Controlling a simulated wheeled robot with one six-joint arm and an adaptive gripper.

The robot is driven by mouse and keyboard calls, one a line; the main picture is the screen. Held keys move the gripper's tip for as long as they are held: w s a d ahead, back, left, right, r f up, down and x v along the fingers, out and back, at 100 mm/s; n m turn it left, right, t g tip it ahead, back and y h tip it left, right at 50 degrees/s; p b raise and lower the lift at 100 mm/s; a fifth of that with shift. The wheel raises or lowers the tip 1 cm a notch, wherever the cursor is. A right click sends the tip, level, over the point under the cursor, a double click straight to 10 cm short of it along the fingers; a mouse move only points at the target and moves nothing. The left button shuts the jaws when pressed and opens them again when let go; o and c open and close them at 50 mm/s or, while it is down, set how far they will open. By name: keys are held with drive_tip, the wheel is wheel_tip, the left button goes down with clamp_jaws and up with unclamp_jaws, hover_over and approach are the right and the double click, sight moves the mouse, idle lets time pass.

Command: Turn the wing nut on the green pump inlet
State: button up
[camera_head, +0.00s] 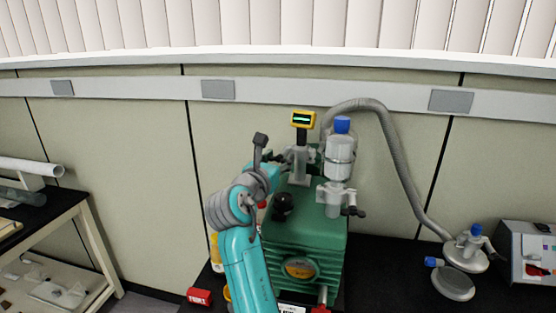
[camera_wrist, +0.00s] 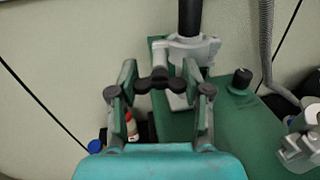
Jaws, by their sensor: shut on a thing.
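The green pump (camera_head: 308,235) stands on the black bench, and part of its top shows in the wrist view (camera_wrist: 222,140). A grey clamp (camera_wrist: 197,47) sits around the inlet fitting on it, and in the head view this fitting (camera_head: 299,167) carries a yellow gauge. The black wing nut (camera_wrist: 158,80) is at the clamp's near side. My gripper (camera_wrist: 158,86) is shut on the wing nut, with one finger on each side of it. In the head view my gripper (camera_head: 277,160) reaches the inlet from the left, and the nut is hard to make out there.
A clear, blue-capped filter (camera_head: 340,157) stands on a second fitting right of the gauge. A grey hose (camera_head: 395,150) arches to the bench at right. A black knob (camera_head: 282,207) sits on the pump.

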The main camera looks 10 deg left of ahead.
drive_tip(key=m, duration=1.8)
drive_tip(key=shift+f, duration=0.1)
drive_tip(key=m, duration=0.5)
drive_tip(key=shift+m, duration=0.3)
drive_tip(key=o, duration=1.2)
drive_tip(key=shift+s, duration=0.1)
